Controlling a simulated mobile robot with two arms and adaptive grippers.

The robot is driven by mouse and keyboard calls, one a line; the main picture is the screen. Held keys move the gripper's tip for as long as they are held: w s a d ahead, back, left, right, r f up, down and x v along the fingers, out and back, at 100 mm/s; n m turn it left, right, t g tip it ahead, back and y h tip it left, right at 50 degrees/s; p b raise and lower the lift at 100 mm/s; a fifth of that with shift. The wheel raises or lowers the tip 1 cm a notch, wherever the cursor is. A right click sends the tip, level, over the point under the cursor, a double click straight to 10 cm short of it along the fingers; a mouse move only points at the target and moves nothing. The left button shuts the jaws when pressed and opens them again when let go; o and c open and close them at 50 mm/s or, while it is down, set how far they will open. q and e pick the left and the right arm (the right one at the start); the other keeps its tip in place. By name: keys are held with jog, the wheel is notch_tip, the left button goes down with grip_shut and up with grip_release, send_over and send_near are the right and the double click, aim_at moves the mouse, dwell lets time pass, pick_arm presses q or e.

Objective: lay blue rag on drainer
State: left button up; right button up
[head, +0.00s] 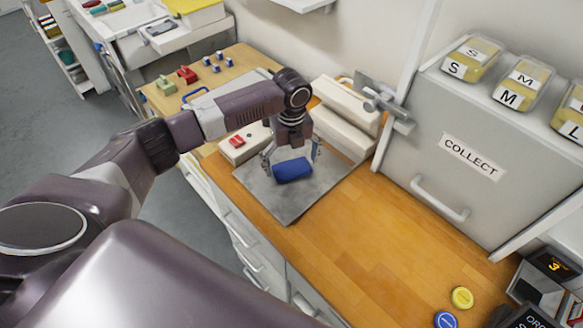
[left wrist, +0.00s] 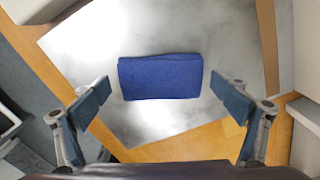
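The blue rag (head: 292,169) is a small folded block lying on a shiny grey metal plate (head: 285,205) on the wooden counter. In the left wrist view the rag (left wrist: 160,77) lies flat, ahead of the fingers, with bare metal around it. My left gripper (head: 291,158) points down over the rag. Its fingers (left wrist: 162,102) are spread wide, with nothing held between them. I cannot tell whether the metal plate is the drainer; no ridged rack shows clearly. My right gripper is not in view.
Cream blocks (head: 345,110) and a grey tap-like fitting (head: 388,105) stand behind the plate. A grey COLLECT cabinet (head: 450,150) rises at right. A yellow disc (head: 462,297) and a blue disc (head: 445,320) lie at the front right. The wooden counter (head: 385,235) between is clear.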

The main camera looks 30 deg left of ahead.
pick_arm(q)
jog(key=c, duration=1)
jog(key=shift+o, duration=0.2)
jog(key=shift+r, duration=0.1)
